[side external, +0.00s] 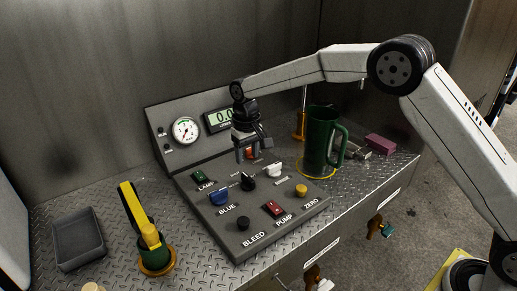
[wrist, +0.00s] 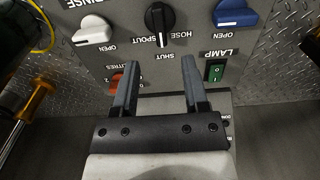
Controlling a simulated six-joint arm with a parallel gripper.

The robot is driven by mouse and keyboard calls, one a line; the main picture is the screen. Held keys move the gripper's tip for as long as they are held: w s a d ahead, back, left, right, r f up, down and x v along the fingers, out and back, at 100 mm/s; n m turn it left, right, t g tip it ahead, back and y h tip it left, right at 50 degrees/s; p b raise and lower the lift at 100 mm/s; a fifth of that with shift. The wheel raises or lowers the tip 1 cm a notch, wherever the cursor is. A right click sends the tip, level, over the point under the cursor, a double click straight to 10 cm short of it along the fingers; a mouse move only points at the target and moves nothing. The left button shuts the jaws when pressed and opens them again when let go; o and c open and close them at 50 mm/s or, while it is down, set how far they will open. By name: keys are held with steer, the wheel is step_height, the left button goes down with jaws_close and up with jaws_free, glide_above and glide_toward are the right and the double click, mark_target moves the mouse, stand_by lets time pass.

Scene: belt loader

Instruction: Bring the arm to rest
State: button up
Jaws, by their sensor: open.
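My gripper (side external: 254,153) hangs from my arm above the back part of the grey control panel (side external: 240,246), pointing down. In the wrist view my gripper (wrist: 160,85) shows two dark fingers spread apart with nothing between them. Beyond the fingertips are the black selector knob (wrist: 158,22), the white rinse knob (wrist: 92,30) and the blue knob (wrist: 235,14). The green lamp switch (wrist: 214,71) is beside the right finger.
A green jug (side external: 318,142) stands in a yellow ring right of the panel. A grey tray (side external: 61,253) and a yellow-and-green lever (side external: 146,238) are at the left. A gauge (side external: 186,130) and display (side external: 220,118) stand behind. A purple block (side external: 380,144) lies at the right.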

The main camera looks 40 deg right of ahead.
stand_by(0.3)
steer(key=s+d+t, duration=0.1)
steer(key=s+d, duration=0.2)
steer(key=s, duration=0.6)
steer(key=s+d+f, duration=0.1)
steer(key=s+d, duration=0.2)
steer(key=s, duration=0.6)
steer(key=s+d+f+t, duration=0.1)
steer(key=s+d, duration=0.2)
steer(key=s, duration=0.7)
steer(key=shift+d+t, duration=0.25)
steer(key=shift+t, duration=0.05)
steer(key=shift+w+r, duration=0.1)
steer(key=shift+w, duration=0.1)
